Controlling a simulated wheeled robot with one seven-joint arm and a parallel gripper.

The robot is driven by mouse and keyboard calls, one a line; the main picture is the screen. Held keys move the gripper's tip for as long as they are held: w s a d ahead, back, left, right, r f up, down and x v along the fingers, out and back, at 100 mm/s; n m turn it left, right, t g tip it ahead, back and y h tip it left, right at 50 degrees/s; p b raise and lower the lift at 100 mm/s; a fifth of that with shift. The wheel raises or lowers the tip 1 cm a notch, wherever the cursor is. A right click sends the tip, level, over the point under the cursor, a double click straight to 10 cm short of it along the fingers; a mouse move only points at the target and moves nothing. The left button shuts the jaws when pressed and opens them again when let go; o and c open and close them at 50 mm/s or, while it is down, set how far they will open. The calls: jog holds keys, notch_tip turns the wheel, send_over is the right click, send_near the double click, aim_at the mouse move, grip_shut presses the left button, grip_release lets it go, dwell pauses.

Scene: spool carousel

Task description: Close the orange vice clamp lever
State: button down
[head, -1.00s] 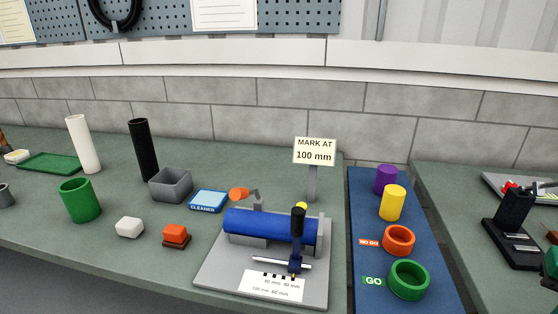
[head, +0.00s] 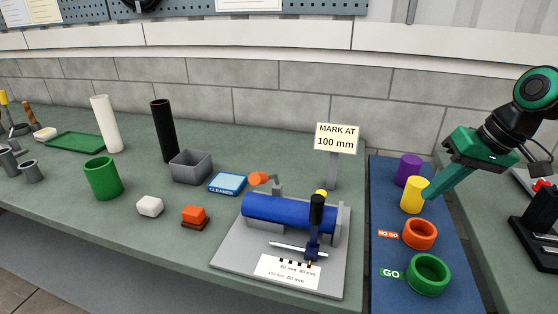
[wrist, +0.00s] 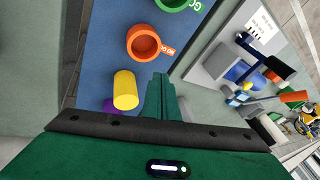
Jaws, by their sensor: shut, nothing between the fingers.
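The vice clamp lever is a grey arm with an orange knob (head: 258,178), raised at the back left of the vice. The vice holds a blue cylinder (head: 285,213) lying on a grey base plate (head: 235,255). My gripper (head: 429,193) is shut and empty, well to the right of the lever, over the blue mat beside the yellow cylinder (head: 412,195). In the head view its tip overlaps that cylinder's edge; I cannot tell if they touch. In the wrist view the closed fingers (wrist: 160,80) point beside the yellow cylinder (wrist: 125,90).
A black-handled marking tool (head: 316,212) stands at the vice's front right. The "MARK AT 100 mm" sign (head: 336,138) stands behind the vice. Orange (head: 420,234) and green (head: 429,272) rings and a purple cylinder (head: 408,170) are on the mat. A blue cleaner box (head: 227,184) is left of the lever.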

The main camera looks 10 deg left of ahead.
jog(key=w+a+r+n+g+y, duration=0.1)
jog(key=w+a+r+n+y, duration=0.1)
jog(key=a, duration=0.4)
jog(key=w+a+r+n+y, duration=0.2)
jog(key=a, duration=0.5)
jog(key=s+a+r+n+g+y, duration=0.2)
jog(key=a+r+n, duration=0.1)
jog(key=a+r, duration=0.25)
jog(key=s+a+r+n+g+y, duration=0.2)
jog(key=a+r+n+g, duration=0.15)
jog(key=a, duration=0.25)
send_over(266, 176)
jog(key=w+d, duration=0.3)
notch_tip(266, 176, down, 4)
jog(key=shift+t, duration=0.35)
jog(key=shift+s+a+f, duration=0.15)
jog(key=shift+s+f, duration=0.2)
jog(key=shift+f, duration=0.3)
jog(key=shift+s+a+f, duration=0.2)
jog(key=shift+s+f, duration=0.15)
jog(key=shift+f, duration=0.3)
jog(key=shift+s+a+f, duration=0.15)
jog(key=shift+s+f, duration=0.2)
jog(key=shift+f, duration=0.3)
jog(key=shift+s+a, duration=0.1)
